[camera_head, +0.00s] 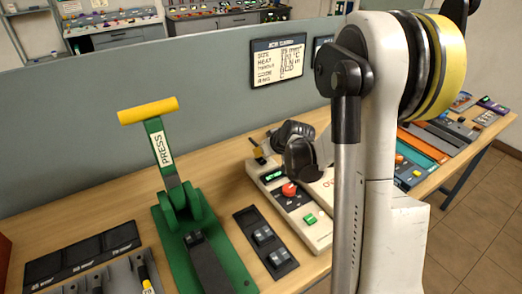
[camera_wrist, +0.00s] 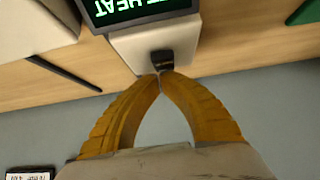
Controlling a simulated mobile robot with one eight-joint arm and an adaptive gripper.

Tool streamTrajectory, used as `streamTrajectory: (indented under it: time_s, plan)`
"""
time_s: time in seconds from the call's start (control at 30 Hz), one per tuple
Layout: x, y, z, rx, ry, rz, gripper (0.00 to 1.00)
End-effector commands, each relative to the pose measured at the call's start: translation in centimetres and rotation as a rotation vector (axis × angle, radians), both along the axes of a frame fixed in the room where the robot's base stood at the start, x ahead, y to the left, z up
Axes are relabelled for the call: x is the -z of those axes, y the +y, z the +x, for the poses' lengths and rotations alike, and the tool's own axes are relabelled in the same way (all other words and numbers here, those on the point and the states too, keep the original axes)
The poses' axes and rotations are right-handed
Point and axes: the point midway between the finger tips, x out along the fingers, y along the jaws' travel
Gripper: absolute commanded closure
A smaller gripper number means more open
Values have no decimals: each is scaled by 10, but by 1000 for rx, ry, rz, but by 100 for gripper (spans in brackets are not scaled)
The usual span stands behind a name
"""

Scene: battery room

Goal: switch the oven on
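In the wrist view, a pale box with a small black switch (camera_wrist: 162,61) is just ahead of my gripper (camera_wrist: 160,76). In the head view, a beige panel (camera_head: 318,232) with a red knob (camera_head: 289,189) and a green button (camera_head: 310,219) is partly hidden by my arm. I cannot tell which unit is the oven.
A green press (camera_head: 181,205) with a yellow-topped lever stands on the wooden table. A dark switch strip (camera_head: 264,243) lies between it and the panel. A grey partition (camera_head: 215,95) with a lettered sign (camera_head: 278,61) runs behind. More coloured units (camera_head: 422,145) are at right.

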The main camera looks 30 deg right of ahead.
Motion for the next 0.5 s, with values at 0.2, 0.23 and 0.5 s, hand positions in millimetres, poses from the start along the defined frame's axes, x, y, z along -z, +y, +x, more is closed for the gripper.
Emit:
streamTrajectory:
  time_s: [0.2, 0.23, 0.5]
  plan:
    - [-1, 0, -4, 0, -1, 0, 100]
    - [-2, 0, -5, 0, -1, 0, 100]
    - [-5, 0, -15, 0, -2, 1, 100]
